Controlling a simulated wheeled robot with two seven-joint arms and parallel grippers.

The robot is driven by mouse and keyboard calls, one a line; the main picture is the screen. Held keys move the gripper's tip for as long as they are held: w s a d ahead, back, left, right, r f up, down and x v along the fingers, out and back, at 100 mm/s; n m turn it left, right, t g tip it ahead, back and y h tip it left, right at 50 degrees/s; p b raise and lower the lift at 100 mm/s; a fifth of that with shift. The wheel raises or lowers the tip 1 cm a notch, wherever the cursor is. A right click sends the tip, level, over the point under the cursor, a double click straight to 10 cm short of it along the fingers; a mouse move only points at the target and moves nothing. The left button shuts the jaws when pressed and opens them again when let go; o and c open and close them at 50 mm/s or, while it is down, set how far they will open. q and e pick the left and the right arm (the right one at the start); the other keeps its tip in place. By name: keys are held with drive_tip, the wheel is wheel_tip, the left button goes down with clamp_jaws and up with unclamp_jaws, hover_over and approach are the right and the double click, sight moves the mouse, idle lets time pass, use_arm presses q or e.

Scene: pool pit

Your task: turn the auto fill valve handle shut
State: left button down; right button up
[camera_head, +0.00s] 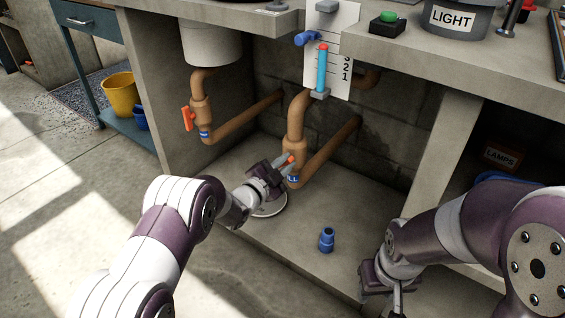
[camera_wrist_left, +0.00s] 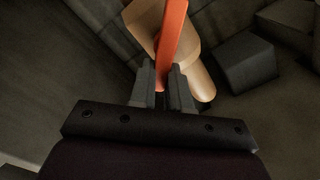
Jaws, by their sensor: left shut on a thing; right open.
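An orange-red valve handle (camera_head: 291,159) is on the brown pipe (camera_head: 296,120) at the middle of the bay under the counter. My left gripper (camera_head: 283,165) is shut on this handle. In the left wrist view, the handle (camera_wrist_left: 172,40) rises from between the fingers of my left gripper (camera_wrist_left: 162,88), with the tan pipe body behind it. A second orange-red handle (camera_head: 188,118) hangs upright on the left pipe (camera_head: 201,100). No label naming either valve is readable. My right gripper (camera_head: 388,292) is low at the right, partly hidden, open and apart from the valves.
A blue fitting (camera_head: 327,239) stands on the bay floor. A cyan gauge tube (camera_head: 322,70) with a numbered plate (camera_head: 346,40) is above the middle valve. A concrete divider (camera_head: 437,150) stands at right; a yellow bucket (camera_head: 121,94) is far left.

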use_arm(q)
drive_tip(key=m, duration=0.2)
drive_tip(key=f+m+b, duration=0.1)
drive_tip(key=m, duration=0.1)
drive_tip(key=shift+s+d+f+m, duration=0.15)
drive_tip(key=shift+s+d+m, duration=0.05)
drive_tip(key=shift+m, duration=0.1)
drive_tip(key=shift+s+d+f+m+b, duration=0.1)
drive_tip(key=shift+f+m+b, duration=0.2)
drive_tip(key=shift+m, duration=0.7)
drive_tip(key=shift+f+m+b, duration=0.2)
drive_tip(key=shift+m+b, duration=0.2)
drive_tip(key=shift+m, duration=0.6)
drive_tip(key=c, duration=1.1)
unclamp_jaws()
drive_tip(key=shift+r, duration=0.1)
drive_tip(key=p+v, duration=0.6)
drive_tip(key=v, duration=0.6)
drive_tip(key=shift+s+a, duration=0.2)
drive_tip(key=shift+s, duration=0.1)
